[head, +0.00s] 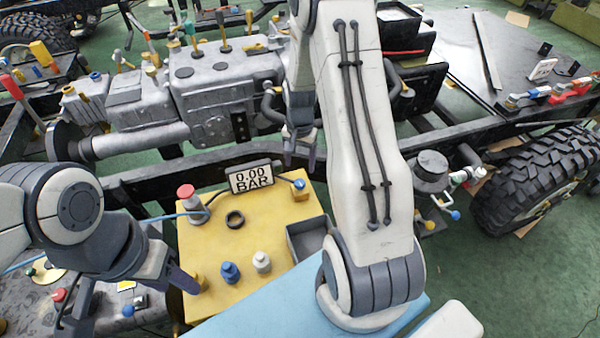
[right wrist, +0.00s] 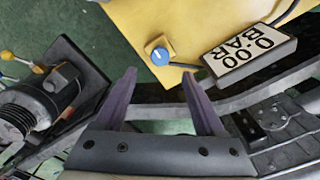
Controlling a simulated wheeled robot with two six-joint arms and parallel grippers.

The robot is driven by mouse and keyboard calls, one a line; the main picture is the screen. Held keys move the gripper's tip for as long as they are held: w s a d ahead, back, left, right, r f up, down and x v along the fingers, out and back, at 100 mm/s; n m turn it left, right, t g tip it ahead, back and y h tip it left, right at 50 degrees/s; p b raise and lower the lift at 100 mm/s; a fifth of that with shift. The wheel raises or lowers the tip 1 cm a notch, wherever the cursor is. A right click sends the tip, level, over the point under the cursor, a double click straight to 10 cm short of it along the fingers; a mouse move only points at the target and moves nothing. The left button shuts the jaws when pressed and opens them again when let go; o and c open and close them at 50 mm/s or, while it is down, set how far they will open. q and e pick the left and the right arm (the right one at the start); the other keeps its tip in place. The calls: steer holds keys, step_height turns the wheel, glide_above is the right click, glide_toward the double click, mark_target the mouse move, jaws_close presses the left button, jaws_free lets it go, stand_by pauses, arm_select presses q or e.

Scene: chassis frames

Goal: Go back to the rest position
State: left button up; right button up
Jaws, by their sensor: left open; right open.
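My left gripper (head: 135,285) hangs at the lower left in the head view, at the left edge of the yellow panel (head: 225,300). It is open, and I see nothing between its fingers. My right gripper (head: 303,155) is above the dark frame rail behind the panel, partly hidden by my own right arm. In the right wrist view my right gripper (right wrist: 162,105) is open and empty, its two purple fingers apart over the rail and green floor. The gauge display reading 0.00 BAR (head: 251,179) stands at the panel's back edge; it also shows in the right wrist view (right wrist: 248,55).
On the panel are a red-topped knob (head: 186,192), a black ring (head: 235,219), a blue knob (head: 299,184), a blue fitting (head: 230,272) and a white fitting (head: 261,262). A grey open tray (head: 308,238) adjoins it. An engine block (head: 215,95) and wheel (head: 540,180) lie beyond.

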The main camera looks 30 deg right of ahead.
step_height(320, 180, up, 2)
steer(key=shift+r, duration=0.25)
stand_by(0.4)
steer(key=s+a+r+n, duration=0.2)
steer(key=a+r+n, duration=0.25)
steer(key=a, duration=0.45)
steer(key=s+a+r+n, duration=0.3)
steer(key=a+r, duration=0.2)
steer(key=a, duration=0.3)
steer(key=s+a+r+n, duration=0.2)
steer(key=s+a+n, duration=0.3)
steer(key=s, duration=0.3)
steer(key=s+a+r+n+y, duration=0.1)
steer(key=s+a+r+n, duration=0.2)
steer(key=s, duration=0.6)
steer(key=a+n, duration=0.1)
steer(key=n, duration=0.1)
steer(key=shift+s+a+r+n, duration=0.3)
steer(key=shift+a+r+n, duration=0.05)
steer(key=shift+a, duration=0.05)
steer(key=c, duration=0.3)
steer(key=shift+a, duration=0.1)
steer(key=shift+c, duration=0.3)
